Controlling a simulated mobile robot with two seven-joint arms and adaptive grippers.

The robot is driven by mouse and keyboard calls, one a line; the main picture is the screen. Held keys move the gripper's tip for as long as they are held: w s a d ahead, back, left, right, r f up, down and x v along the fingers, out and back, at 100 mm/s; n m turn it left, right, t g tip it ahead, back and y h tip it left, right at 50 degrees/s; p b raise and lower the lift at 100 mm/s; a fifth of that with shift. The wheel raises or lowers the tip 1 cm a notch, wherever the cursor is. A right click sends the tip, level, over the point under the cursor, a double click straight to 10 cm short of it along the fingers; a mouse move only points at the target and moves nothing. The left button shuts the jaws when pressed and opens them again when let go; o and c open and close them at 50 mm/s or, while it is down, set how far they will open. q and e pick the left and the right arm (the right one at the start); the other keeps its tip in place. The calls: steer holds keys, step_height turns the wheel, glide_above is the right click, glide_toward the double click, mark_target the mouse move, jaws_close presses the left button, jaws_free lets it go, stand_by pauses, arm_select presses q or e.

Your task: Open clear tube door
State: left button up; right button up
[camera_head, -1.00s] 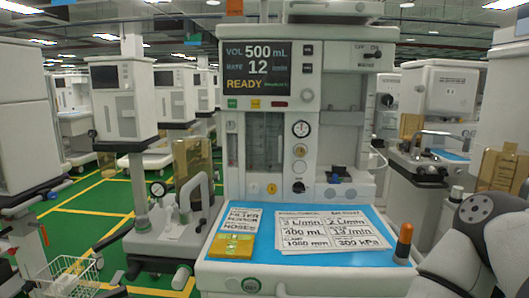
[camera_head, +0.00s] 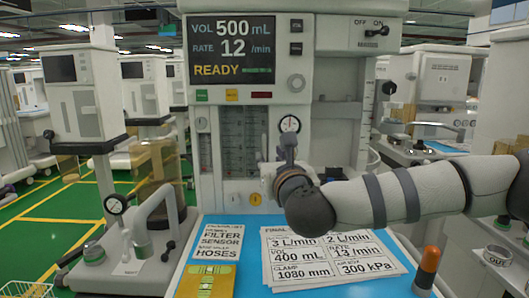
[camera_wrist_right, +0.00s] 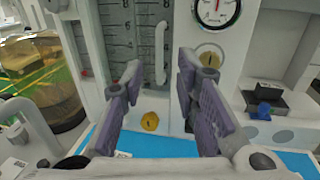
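The clear tube door (camera_head: 240,145) covers the graduated flow tubes on the front of the machine and looks shut. In the right wrist view it (camera_wrist_right: 118,35) shows closer, with a pale upright handle (camera_wrist_right: 161,52) near its right side. My right gripper (camera_wrist_right: 158,72) is open, its two purple-padded fingers apart and pointing at the panel. The handle appears between the fingertips; I cannot tell whether they touch it. In the head view the right gripper (camera_head: 284,158) is in front of the panel's lower right, partly hiding the gauge area. My left gripper is not in view.
A gauge (camera_head: 290,124) sits right of the door. A blue worktop (camera_head: 225,227) with paper sheets (camera_head: 330,256) and a yellow level block (camera_head: 206,281) lies below. An orange-topped post (camera_head: 429,262) stands front right. An amber canister (camera_wrist_right: 42,80) stands at left.

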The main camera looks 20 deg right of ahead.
mark_target(264, 151)
steer(key=w, duration=0.5)
steer(key=shift+w+d, duration=0.2)
steer(key=shift+w, duration=0.1)
jaws_close()
